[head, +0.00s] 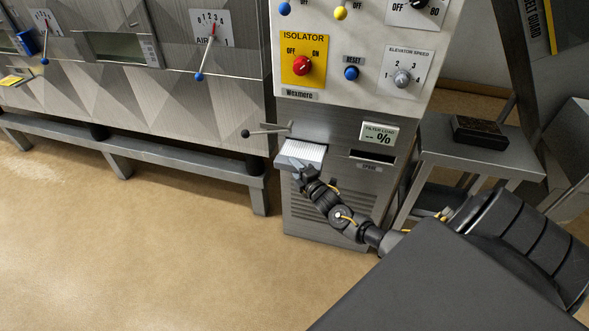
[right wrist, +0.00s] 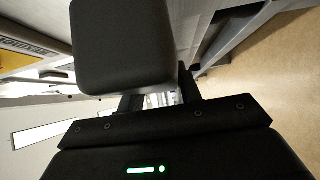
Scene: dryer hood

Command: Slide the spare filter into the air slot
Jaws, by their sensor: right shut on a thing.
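The spare filter (head: 305,152), a white pleated panel with a grey front edge, is at the upper left of the grey cabinet's front in the head view. My right gripper (head: 297,172) is shut on its near edge. The air slot is not clearly seen; the filter covers that part of the cabinet, and I cannot tell whether its far edge is inside an opening. A dark slot labelled SPARE (head: 372,160) is to the right, under the display. In the right wrist view a pale strip of the filter (right wrist: 160,100) shows between my fingers. My left gripper is not in view.
A display reading "FILTER LOAD -- %" (head: 379,133) is right of the filter. A lever with a black knob (head: 262,131) juts out just above it. A metal side table (head: 470,160) with a black block (head: 480,131) stands right. The floor at left is clear.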

